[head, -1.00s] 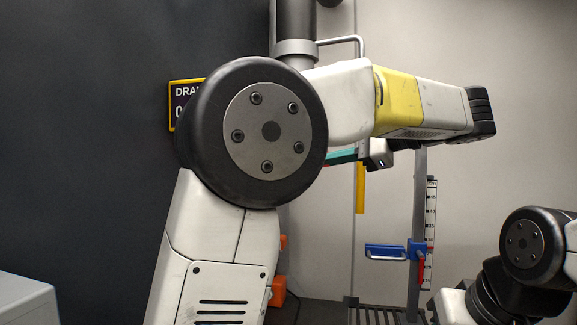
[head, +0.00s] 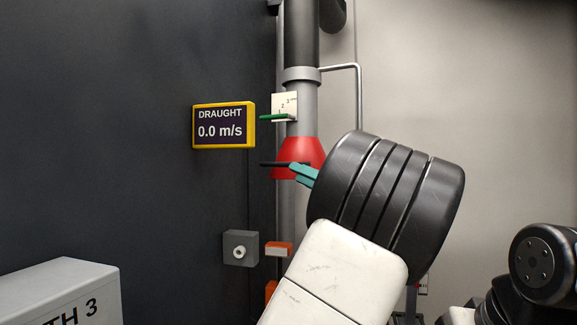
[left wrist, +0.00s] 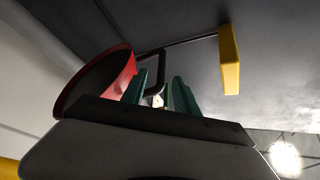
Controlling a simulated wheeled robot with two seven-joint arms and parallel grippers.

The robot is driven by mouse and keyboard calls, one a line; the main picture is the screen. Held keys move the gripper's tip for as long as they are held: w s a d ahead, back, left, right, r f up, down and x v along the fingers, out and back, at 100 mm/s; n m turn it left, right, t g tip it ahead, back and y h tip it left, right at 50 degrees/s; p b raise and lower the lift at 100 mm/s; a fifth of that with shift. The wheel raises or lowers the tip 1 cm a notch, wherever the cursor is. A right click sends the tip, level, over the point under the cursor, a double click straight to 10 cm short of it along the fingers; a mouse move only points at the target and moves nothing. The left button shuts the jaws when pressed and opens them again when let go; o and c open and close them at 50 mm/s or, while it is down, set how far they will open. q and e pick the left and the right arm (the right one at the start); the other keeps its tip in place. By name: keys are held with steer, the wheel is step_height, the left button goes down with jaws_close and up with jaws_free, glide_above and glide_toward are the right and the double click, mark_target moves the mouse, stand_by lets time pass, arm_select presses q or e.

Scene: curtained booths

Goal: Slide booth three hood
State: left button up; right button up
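The red, cone-shaped hood (head: 298,152) hangs on a grey vertical pipe in the head view, with a dark handle (head: 275,164) sticking out to its left. My left gripper (head: 303,175) has teal fingers and is at the hood's lower front, close to the handle. The left wrist view shows the hood's red rim (left wrist: 98,82) on the left and the handle as a dark loop (left wrist: 155,57). The left fingers (left wrist: 160,95) stand apart, with the loop just beyond or between them; I cannot tell if they touch it. My right gripper is out of view.
A yellow-framed draught display (head: 223,126) reads 0.0 m/s. A white scale plate (head: 284,104) with a green pointer (head: 276,117) is above the hood. A grey box with a knob (head: 240,249) is on the dark wall. A booth 3 box (head: 60,285) stands lower left.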

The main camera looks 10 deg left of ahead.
mark_target(277, 164)
arm_select(q)
steer(key=shift+n, duration=0.4)
steer(key=x, duration=0.9)
steer(key=shift+s, duration=0.2)
jaws_close()
stand_by(0.8)
